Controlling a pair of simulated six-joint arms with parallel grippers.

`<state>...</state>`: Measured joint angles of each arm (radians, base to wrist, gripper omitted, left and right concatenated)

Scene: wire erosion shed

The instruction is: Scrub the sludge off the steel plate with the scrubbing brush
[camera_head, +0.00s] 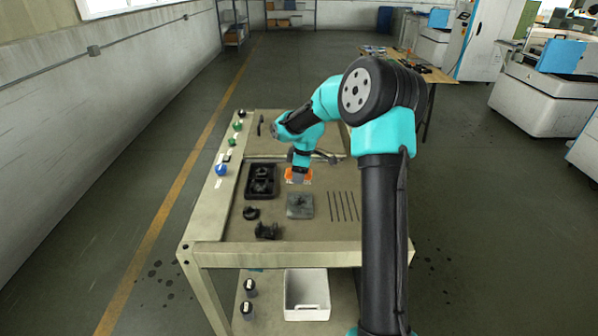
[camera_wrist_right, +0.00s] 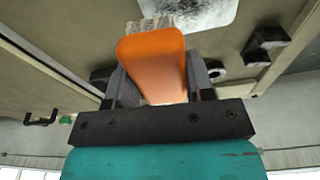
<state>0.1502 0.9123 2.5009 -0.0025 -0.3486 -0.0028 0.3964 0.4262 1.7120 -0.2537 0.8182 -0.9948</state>
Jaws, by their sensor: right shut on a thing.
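The steel plate (camera_head: 300,206) is a grey square lying flat on the workbench. Its surface looks mottled with darker grey, and part of it shows at the top of the right wrist view (camera_wrist_right: 205,12). My right gripper (camera_head: 299,170) is shut on the orange scrubbing brush (camera_head: 298,178), just beyond the plate's far edge. In the right wrist view the brush's orange handle (camera_wrist_right: 152,68) sits between both fingers, its pale bristles (camera_wrist_right: 150,25) pointing towards the plate. I cannot tell whether the bristles touch the bench. My left gripper is not in view.
A black tray (camera_head: 249,190) with dark parts stands left of the plate. Black blocks (camera_head: 266,231) lie front left, and several thin rods (camera_head: 343,206) lie to the right. Blue (camera_head: 221,170) and green knobs line the bench's left edge. A white bin (camera_head: 307,313) stands below.

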